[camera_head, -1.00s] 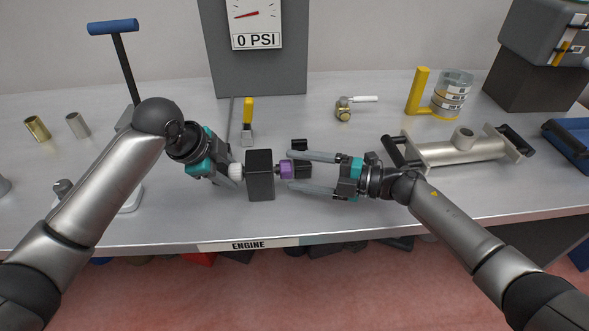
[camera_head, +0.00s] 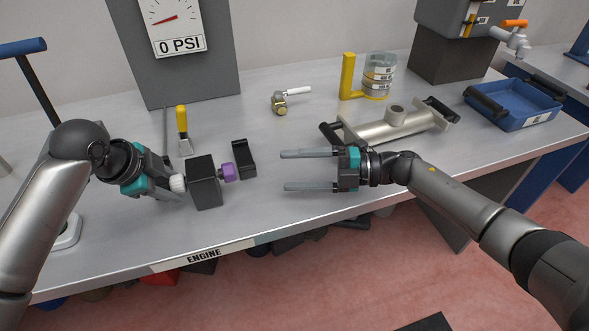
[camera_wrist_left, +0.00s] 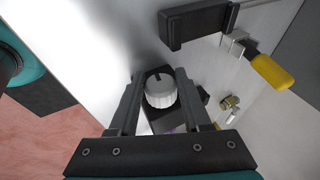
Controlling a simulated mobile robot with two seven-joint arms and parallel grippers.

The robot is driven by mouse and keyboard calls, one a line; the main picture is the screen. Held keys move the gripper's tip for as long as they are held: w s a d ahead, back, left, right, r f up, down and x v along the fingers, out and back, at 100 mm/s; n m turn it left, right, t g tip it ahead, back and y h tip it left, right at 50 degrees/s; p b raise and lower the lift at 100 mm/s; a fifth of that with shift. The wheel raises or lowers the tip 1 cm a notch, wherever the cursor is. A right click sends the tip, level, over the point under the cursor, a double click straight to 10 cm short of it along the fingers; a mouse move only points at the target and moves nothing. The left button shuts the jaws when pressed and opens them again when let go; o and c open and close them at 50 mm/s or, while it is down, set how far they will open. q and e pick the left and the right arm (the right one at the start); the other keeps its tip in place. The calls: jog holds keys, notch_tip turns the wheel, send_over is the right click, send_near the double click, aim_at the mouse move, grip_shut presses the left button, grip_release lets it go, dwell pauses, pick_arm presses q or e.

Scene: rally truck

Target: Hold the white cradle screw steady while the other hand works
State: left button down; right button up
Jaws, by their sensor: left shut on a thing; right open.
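The white cradle screw (camera_head: 178,183) is a ribbed white knob on the left side of a dark block (camera_head: 205,182). A purple knob (camera_head: 229,172) is on the block's right side. My left gripper (camera_head: 174,182) is shut on the white screw. In the left wrist view the screw (camera_wrist_left: 161,92) sits between the two fingers, its slotted face towards the camera. My right gripper (camera_head: 284,170) is open and empty above the bench, to the right of the purple knob and apart from it.
A black holder (camera_head: 244,159) stands just behind the purple knob. A yellow-handled scraper (camera_head: 182,125), a brass valve (camera_head: 279,103) and a metal cylinder with black handles (camera_head: 395,125) are further back. A blue tray (camera_head: 520,105) is at right. The bench front is clear.

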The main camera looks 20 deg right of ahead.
pick_arm(q)
jog(key=shift+s+f, duration=0.2)
jog(key=shift+f, duration=0.15)
pick_arm(e)
jog(key=v, duration=1.2)
pick_arm(q)
jog(key=c, duration=0.7)
grip_release()
jog(key=o, duration=0.4)
jog(key=shift+w+r, duration=0.15)
jog(key=shift+r, duration=0.05)
jog(key=shift+r, duration=0.1)
jog(key=shift+a+r, duration=0.1)
jog(key=shift+r, duration=0.25)
pick_arm(e)
jog(key=shift+r, duration=0.2)
pick_arm(q)
jog(key=p+v, duration=0.4)
jog(key=v, duration=1)
jog(key=shift+r, duration=0.2)
pick_arm(e)
notch_tip(320, 180, up, 4)
jog(key=shift+f, duration=0.15)
